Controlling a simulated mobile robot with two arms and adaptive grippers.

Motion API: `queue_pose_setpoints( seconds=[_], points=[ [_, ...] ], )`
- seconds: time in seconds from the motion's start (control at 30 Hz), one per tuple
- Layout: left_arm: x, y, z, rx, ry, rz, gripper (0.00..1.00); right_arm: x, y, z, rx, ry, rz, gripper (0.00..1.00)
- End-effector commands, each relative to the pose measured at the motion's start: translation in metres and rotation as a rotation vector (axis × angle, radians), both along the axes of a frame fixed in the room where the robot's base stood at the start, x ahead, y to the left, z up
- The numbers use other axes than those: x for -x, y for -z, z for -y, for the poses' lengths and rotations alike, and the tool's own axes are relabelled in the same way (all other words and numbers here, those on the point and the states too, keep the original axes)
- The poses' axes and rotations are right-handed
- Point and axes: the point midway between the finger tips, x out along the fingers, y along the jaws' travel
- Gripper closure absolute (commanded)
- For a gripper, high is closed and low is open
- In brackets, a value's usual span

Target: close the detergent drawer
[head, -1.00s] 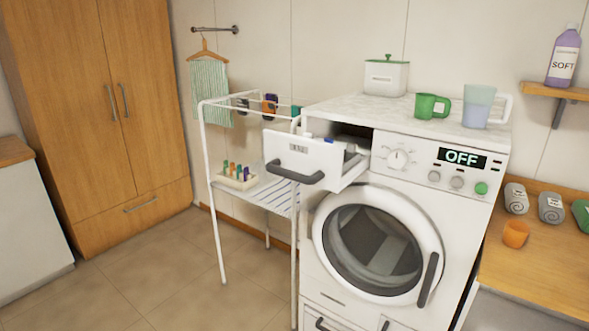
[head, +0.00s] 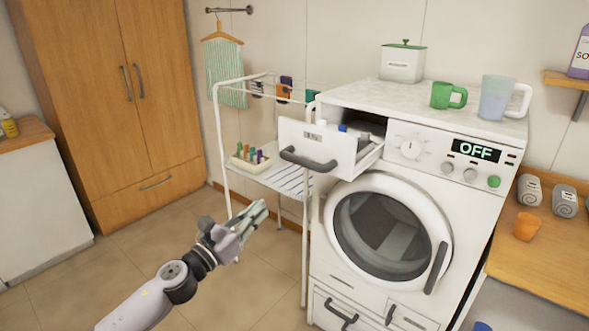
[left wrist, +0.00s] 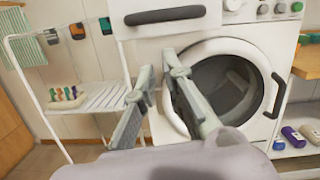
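The white detergent drawer (head: 330,150) juts out of the upper left of the washing machine (head: 480,225), pulled open. Its dark handle (head: 308,160) is on the front panel; the handle also shows at the top of the left wrist view (left wrist: 164,15). Small items with a blue cap show inside the drawer. My left gripper (head: 258,215) is in front of the machine, lower than the drawer and to its left, apart from it. Its two fingers are spread and empty in the left wrist view (left wrist: 160,72). My right gripper is not in view.
A white drying rack (head: 223,150) with a tray of colored pegs (head: 250,158) stands just left of the drawer. The round door (head: 388,230) is below. A green mug (head: 440,96), a jug (head: 493,98) and a white box (head: 402,65) stand on top.

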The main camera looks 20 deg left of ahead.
Motion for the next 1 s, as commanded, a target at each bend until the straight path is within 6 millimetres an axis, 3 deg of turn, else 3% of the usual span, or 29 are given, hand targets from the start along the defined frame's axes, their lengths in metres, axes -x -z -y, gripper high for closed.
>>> queue_pose_setpoints(
  seconds=[0.1, 0.27, 0.8, 1.0],
  points=[
    [0.003, -0.024, 0.011, -0.088, 0.018, 0.054, 0.99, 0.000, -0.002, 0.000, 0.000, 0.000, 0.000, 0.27],
    [-0.007, -0.031, 0.014, -0.097, 0.018, 0.062, 1.00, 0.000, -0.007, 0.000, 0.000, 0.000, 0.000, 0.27],
    [-0.096, -0.050, 0.036, -0.089, 0.019, 0.060, 1.00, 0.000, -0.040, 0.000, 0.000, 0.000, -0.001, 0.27],
    [-0.121, -0.052, 0.041, -0.091, 0.018, 0.058, 1.00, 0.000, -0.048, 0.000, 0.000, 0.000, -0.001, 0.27]
  ],
)
